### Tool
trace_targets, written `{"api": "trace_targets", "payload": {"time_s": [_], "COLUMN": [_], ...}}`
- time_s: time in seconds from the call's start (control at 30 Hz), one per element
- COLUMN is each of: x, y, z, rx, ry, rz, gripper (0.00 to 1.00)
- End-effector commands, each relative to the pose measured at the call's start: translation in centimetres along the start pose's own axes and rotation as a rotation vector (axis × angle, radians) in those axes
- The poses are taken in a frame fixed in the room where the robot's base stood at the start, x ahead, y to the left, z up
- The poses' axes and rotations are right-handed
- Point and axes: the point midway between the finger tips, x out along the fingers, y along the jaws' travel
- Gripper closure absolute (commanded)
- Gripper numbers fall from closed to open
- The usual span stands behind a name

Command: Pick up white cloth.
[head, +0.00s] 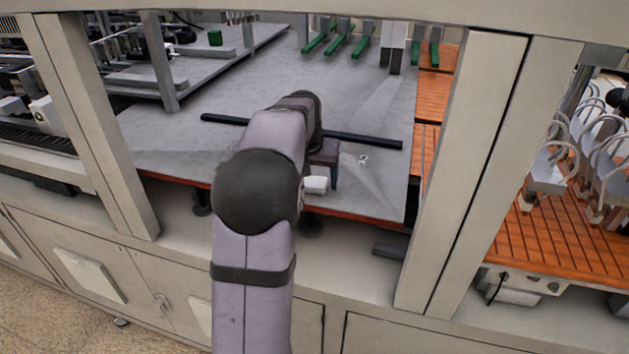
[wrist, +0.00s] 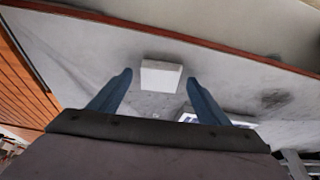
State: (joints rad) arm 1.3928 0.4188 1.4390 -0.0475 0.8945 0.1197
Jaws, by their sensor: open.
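The white cloth (wrist: 160,77) looks like a small, flat, folded block on the grey table (wrist: 80,55). In the wrist view it lies ahead of and between the two blue fingertips of my gripper (wrist: 159,74), with a gap on each side. My gripper is open and empty. In the head view, the cloth (head: 316,185) shows just right of my arm's dark joint, near the table's front edge. My gripper (head: 324,172) is just behind it there, partly hidden by my arm. Its height above the cloth is hard to tell.
A black bar (head: 365,140) runs across the table behind my gripper. A small white item (head: 363,159) lies to the right. Cream frame posts (head: 462,165) stand on both sides. Green-tipped fixtures (head: 340,45) are at the back.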

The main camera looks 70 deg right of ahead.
Motion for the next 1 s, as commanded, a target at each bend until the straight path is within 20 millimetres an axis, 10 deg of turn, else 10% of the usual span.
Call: {"api": "trace_targets", "payload": {"time_s": [0.27,0.47,1.0], "x": [0.3,0.3,-0.7], "y": [0.0,0.0,0.0], "z": [0.0,0.0,-0.5], "rx": [0.000,0.000,0.000], "ry": [0.001,0.001,0.004], "rz": [0.000,0.000,0.000], "gripper": [0.30,0.73,0.74]}}
